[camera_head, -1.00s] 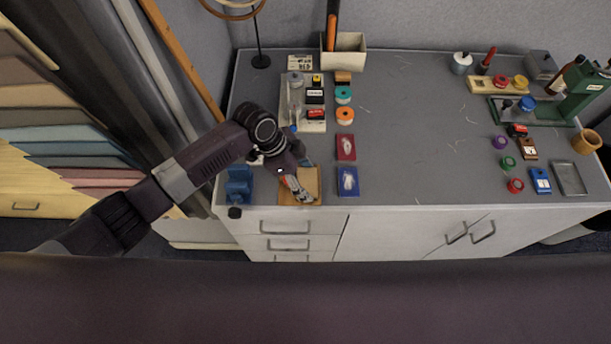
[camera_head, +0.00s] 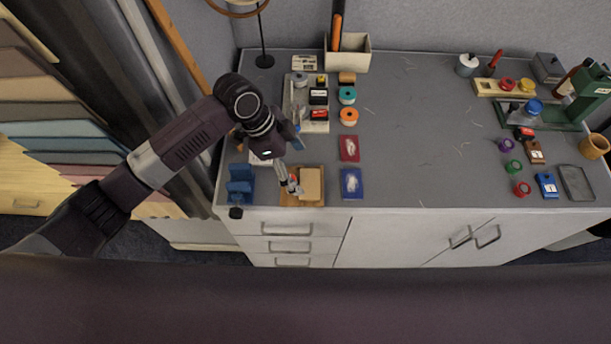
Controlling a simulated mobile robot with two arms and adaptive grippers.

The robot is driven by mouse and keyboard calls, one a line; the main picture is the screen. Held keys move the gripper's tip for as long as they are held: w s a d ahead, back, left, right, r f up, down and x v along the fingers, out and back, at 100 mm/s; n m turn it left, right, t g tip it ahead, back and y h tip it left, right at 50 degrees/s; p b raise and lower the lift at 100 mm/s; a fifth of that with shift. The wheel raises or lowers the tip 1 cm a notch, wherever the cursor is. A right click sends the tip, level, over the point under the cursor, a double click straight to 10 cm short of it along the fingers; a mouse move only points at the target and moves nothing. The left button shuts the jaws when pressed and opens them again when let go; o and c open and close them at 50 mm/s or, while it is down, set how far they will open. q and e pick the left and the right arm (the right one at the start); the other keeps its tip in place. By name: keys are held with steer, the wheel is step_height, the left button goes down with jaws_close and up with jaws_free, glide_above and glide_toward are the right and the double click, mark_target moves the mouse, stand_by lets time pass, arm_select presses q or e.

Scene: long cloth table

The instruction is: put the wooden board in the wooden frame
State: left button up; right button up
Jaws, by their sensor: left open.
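The wooden frame (camera_head: 318,204) is a shallow orange-brown tray at the table's front edge, left of centre. The wooden board (camera_head: 311,183), a pale tan block, lies within the frame's outline on its right side. I cannot tell whether it sits flat in the frame. My left gripper (camera_head: 293,187) is open, pointing down over the left part of the frame, close beside the board's left edge. Its fingers hide part of the frame. Whether a finger touches the board is too small to tell. My right gripper is not in view.
A blue holder (camera_head: 241,184) stands left of the frame. A red tray (camera_head: 349,148) and a blue tray (camera_head: 352,183) lie to its right. A pale rack (camera_head: 316,127) with several small items is behind. The middle of the grey table (camera_head: 430,130) is mostly clear.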

arm_select(q)
steer(key=v, duration=0.5)
steer(key=shift+b, duration=0.4)
